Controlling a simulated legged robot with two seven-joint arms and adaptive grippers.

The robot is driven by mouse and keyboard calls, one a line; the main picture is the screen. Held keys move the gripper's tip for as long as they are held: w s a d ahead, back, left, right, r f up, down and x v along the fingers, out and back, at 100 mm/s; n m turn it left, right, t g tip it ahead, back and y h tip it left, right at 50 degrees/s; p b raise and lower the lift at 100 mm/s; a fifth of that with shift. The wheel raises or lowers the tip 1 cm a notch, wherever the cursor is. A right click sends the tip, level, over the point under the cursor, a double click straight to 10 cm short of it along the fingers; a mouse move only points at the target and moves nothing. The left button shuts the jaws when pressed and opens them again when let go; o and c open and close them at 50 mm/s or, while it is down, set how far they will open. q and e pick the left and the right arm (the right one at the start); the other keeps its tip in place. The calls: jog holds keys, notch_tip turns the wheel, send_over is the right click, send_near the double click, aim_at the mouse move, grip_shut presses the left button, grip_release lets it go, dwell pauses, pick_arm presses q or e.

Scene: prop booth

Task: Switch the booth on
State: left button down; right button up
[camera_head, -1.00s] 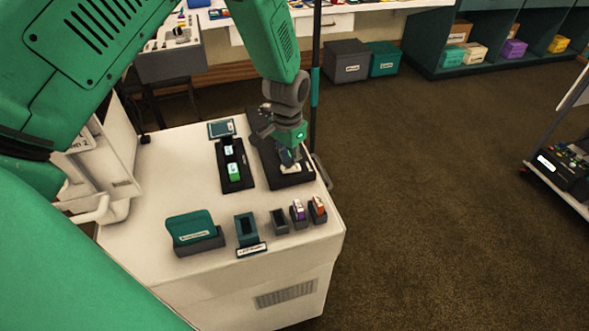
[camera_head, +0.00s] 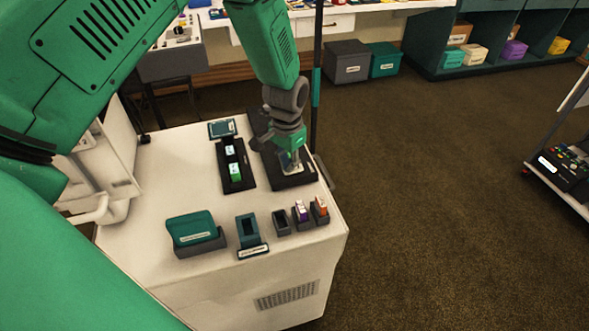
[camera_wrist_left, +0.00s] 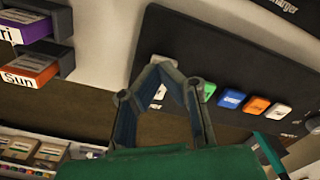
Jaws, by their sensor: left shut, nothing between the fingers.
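A black control panel (camera_head: 292,181) lies at the far right of the white cabinet top. In the left wrist view the panel (camera_wrist_left: 225,50) carries a row of coloured buttons: a green button (camera_wrist_left: 209,91), a blue button (camera_wrist_left: 231,99), an orange button (camera_wrist_left: 256,106) and a white button (camera_wrist_left: 278,111). My left gripper (camera_head: 291,168) points down over the panel. In the left wrist view its closed fingertips (camera_wrist_left: 158,68) are in front of a pale button (camera_wrist_left: 159,92), partly hidden behind them. I cannot tell whether they touch. My right gripper is not in view.
A black strip (camera_head: 242,184) with green-lit parts lies left of the panel. A teal card box (camera_head: 191,227), a teal holder (camera_head: 247,229) and small day-labelled holders (camera_head: 302,219) line the front edge. A dark pole (camera_head: 316,80) rises behind. Open floor lies right.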

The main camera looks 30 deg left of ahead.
pick_arm(q)
jog(key=shift+a, duration=0.35)
jog(key=shift+r+p, duration=0.2)
jog(key=shift+p, duration=0.1)
jog(key=shift+r+p, duration=0.65)
jog(key=shift+r, duration=0.05)
jog(key=r+p, duration=0.2)
jog(key=r, duration=0.1)
jog(key=shift+d, duration=0.35)
jog(key=shift+a+r+p, duration=0.15)
jog(key=shift+r+p, duration=0.4)
jog(key=shift+p, duration=0.1)
jog(key=shift+a+r+p, duration=0.15)
jog(key=shift+r+p, duration=0.4)
jog(key=shift+p, duration=0.05)
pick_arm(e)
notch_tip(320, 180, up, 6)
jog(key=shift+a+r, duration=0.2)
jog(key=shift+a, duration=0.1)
pick_arm(q)
jog(key=shift+d, duration=0.2)
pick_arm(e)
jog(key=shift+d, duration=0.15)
